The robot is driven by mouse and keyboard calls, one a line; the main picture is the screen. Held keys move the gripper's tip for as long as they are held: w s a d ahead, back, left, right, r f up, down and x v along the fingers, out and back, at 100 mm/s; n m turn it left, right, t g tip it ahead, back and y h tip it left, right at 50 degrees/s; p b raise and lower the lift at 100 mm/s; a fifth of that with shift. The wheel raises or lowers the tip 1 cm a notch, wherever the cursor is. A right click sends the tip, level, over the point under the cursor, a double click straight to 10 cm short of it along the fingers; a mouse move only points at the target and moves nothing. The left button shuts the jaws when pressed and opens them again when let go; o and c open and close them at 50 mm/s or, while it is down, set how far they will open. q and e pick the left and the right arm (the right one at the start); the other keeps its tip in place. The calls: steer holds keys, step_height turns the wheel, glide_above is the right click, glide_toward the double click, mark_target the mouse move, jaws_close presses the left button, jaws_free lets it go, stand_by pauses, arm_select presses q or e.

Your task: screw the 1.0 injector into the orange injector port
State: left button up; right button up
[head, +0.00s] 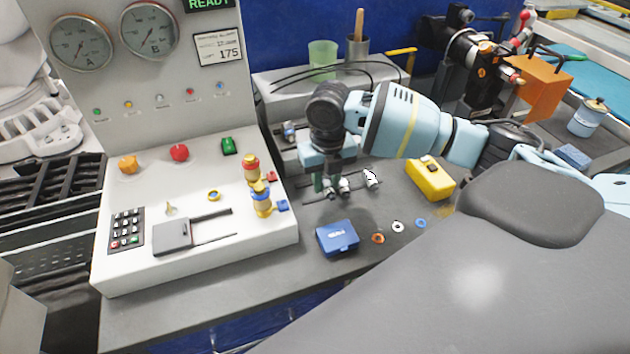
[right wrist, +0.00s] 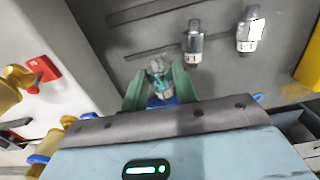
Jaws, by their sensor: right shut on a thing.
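My right gripper (head: 328,188) points down at the bench beside the white console. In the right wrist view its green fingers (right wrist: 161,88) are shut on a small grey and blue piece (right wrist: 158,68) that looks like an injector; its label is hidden. Two more silver injectors with white labels stand beside it, a nearer one (right wrist: 193,45) and one further right (right wrist: 250,32). The right one also shows in the head view (head: 371,178). The labels are too small to read fully. I cannot make out an orange injector port for certain. My left gripper is not in view.
The white console (head: 130,265) borders the gripper on the left, with red-yellow (head: 251,168) and blue-yellow (head: 262,203) fittings. A blue box (head: 337,238), an orange ring (head: 377,239) and a yellow case (head: 430,180) lie nearby. An orange box (head: 541,90) stands at the back right.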

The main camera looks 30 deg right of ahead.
steer(key=s+d, duration=0.2)
steer(key=s, duration=0.1)
steer(key=s+d+r, duration=0.1)
steer(key=s+d, duration=0.1)
steer(key=s, duration=0.2)
steer(key=s+d, duration=0.3)
steer(key=s, duration=0.1)
steer(key=shift+s+r, duration=0.2)
